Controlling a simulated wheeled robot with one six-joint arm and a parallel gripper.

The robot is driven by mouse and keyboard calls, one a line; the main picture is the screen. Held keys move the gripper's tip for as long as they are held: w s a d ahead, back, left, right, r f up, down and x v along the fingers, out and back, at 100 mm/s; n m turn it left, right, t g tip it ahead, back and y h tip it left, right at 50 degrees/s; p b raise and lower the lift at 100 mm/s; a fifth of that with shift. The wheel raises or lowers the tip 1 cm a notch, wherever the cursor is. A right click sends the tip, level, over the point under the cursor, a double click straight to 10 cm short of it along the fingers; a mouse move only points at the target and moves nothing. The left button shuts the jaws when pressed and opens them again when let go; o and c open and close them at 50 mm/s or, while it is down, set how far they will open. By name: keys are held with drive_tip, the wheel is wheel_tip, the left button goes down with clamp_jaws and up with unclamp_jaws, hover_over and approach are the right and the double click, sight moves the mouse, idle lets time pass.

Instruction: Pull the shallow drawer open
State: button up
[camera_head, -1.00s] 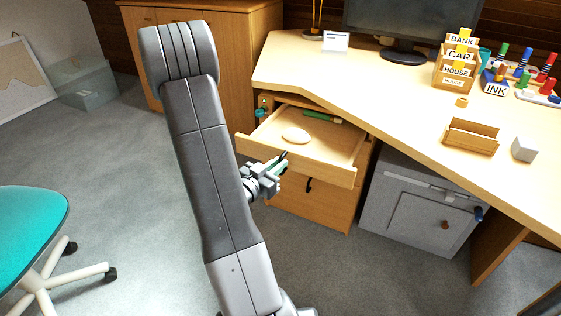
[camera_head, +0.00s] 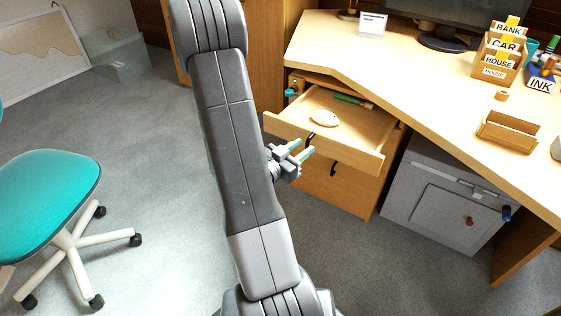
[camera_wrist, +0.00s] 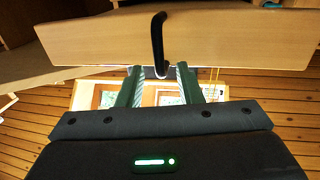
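The shallow drawer (camera_head: 345,147) under the desk stands pulled out, with its inside showing. A dark curved handle (camera_head: 311,137) is on its front panel; the handle also shows in the wrist view (camera_wrist: 158,42). My gripper (camera_head: 304,148) is just in front of the drawer front, close to the handle. In the wrist view its two green fingers (camera_wrist: 158,70) are spread apart, with the lower end of the handle near the gap between their tips. The fingers are not closed on the handle. Whether they touch it cannot be told.
A white mouse-like object (camera_head: 324,118) and a green item (camera_head: 352,101) lie in the drawer. A lower wooden front (camera_head: 335,190) with a dark handle is below. A grey cabinet (camera_head: 440,200) stands right, a teal chair (camera_head: 50,185) left. Floor between chair and my arm is clear.

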drive_tip(key=p+v, duration=0.1)
drive_tip(key=v, duration=1.1)
drive_tip(key=shift+p, duration=0.35)
drive_tip(key=shift+d, duration=0.1)
drive_tip(key=b+x, duration=0.2)
drive_tip(key=x, duration=1.1)
drive_tip(key=shift+w+d, duration=0.2)
drive_tip(key=shift+w, duration=0.05)
